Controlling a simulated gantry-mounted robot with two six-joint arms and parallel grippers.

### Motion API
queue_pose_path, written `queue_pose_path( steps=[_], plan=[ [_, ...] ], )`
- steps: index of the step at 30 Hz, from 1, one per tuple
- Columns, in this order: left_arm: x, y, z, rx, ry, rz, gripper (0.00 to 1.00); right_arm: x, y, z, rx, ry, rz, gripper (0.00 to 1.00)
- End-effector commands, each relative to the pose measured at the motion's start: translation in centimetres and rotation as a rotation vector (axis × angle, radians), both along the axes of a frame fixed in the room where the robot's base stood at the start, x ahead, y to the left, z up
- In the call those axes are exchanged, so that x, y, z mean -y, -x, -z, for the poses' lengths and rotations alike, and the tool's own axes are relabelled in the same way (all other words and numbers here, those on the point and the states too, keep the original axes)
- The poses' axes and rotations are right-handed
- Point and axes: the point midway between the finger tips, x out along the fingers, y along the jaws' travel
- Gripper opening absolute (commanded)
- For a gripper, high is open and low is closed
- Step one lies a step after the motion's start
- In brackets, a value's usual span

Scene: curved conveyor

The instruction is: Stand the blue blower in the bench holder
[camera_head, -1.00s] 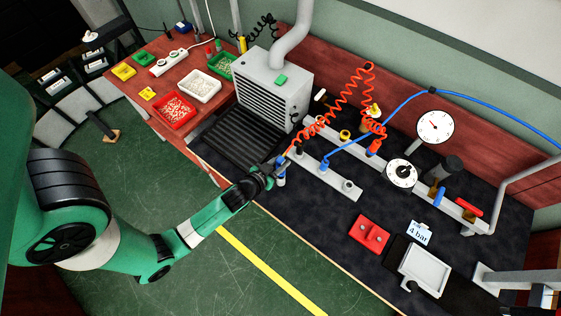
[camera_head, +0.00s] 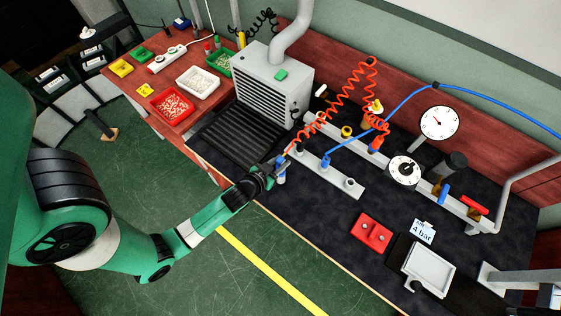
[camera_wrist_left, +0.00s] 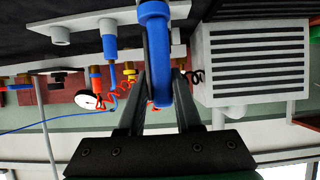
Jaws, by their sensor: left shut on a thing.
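My left gripper (camera_head: 272,167) is shut on a blue blower (camera_head: 281,172) at the left end of the grey bench holder (camera_head: 316,174). In the left wrist view the blower (camera_wrist_left: 157,60) runs between the two fingers (camera_wrist_left: 160,105), with its far end at the holder bar (camera_wrist_left: 90,24). I cannot tell whether it is seated in a socket or just above it. A second blue tool (camera_head: 326,162) with a blue hose stands upright in the middle of the holder. The right-hand socket (camera_head: 350,184) is empty. My right gripper is not in view.
An orange coiled hose (camera_head: 340,92) arches from near my left gripper to an orange fitting (camera_head: 376,145). A grey vented box (camera_head: 272,85) stands behind left. A red block (camera_head: 371,233) lies right on the dark mat. A pressure gauge (camera_head: 439,123) is at the back.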

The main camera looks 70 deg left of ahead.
Motion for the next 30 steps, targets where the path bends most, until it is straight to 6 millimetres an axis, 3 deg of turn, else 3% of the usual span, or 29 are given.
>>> queue_pose_path(
  steps=[7, 8, 13, 23, 30],
  plan=[
    [0.0, 0.0, 0.7, 0.002, -0.001, 0.000, 0.00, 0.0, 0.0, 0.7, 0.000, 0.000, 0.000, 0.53],
    [0.0, 0.0, 0.6, 0.002, -0.001, 0.000, 0.36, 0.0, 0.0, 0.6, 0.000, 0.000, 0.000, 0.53],
    [0.0, 0.0, 0.5, 0.001, -0.001, 0.000, 0.67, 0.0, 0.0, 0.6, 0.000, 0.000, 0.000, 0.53],
    [0.1, 0.2, 0.5, -0.001, 0.001, 0.000, 0.68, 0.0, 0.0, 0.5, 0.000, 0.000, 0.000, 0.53],
    [2.1, 3.2, -1.3, -0.003, 0.000, 0.003, 0.68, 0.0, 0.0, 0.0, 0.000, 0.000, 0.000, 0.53]
  ],
)
